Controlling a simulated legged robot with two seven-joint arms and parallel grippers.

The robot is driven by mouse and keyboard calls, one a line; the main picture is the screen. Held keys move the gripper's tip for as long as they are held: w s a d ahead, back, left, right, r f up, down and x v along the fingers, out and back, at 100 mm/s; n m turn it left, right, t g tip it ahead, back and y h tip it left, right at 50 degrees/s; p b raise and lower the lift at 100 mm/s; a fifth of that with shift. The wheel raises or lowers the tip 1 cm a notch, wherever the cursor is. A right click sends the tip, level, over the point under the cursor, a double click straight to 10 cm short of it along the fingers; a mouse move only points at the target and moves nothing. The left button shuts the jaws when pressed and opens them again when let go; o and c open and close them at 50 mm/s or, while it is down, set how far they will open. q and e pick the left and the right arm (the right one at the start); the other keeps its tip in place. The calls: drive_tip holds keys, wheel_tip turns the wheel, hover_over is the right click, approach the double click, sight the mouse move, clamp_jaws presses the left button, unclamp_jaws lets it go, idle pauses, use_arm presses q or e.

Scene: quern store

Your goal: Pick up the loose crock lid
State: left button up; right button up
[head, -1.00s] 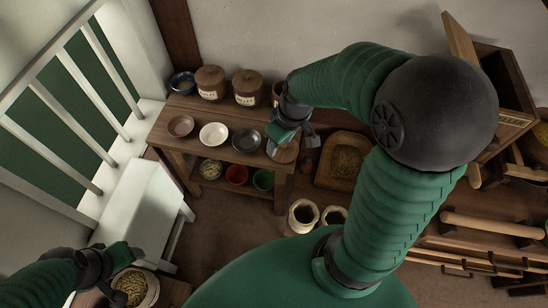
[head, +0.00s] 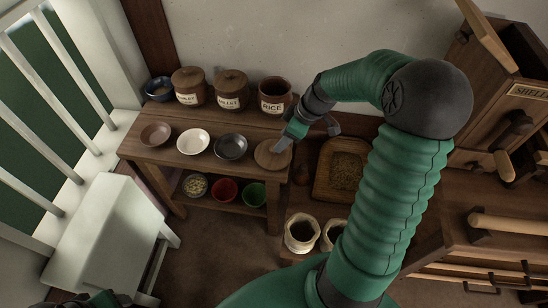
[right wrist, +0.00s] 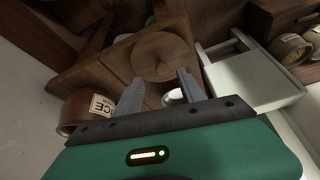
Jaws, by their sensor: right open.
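The loose crock lid (head: 273,154) is a round brown wooden disc lying flat at the right end of the wooden bench top. In the right wrist view the lid (right wrist: 163,54) shows its small central knob, just beyond the fingertips. My right gripper (head: 286,143) is open and empty at the lid's right edge, partly covering it in the head view. In the right wrist view its two fingers (right wrist: 160,84) are spread, and I cannot tell whether they touch the lid. The RICE crock (head: 274,96) stands open behind. My left gripper (head: 102,299) is cut off at the bottom edge.
Two lidded crocks (head: 188,86) (head: 231,89) and a blue bowl (head: 159,89) stand at the back. A brown bowl (head: 155,134), a white bowl (head: 193,141) and a grey bowl (head: 231,147) line the bench front. Sacks (head: 301,235) stand on the right.

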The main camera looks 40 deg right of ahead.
sight(273, 152)
drive_tip(key=b+x, duration=0.1)
drive_tip(key=x, duration=0.1)
drive_tip(key=b+x, duration=0.1)
drive_tip(key=x, duration=0.2)
drive_tip(key=shift+w+a+f+b, duration=0.25)
drive_tip(key=shift+a+b, duration=0.15)
drive_tip(key=shift+a, duration=0.05)
drive_tip(key=shift+d+r, duration=0.1)
drive_tip(key=shift+d, duration=0.05)
drive_tip(key=shift+c, duration=0.9)
clamp_jaws()
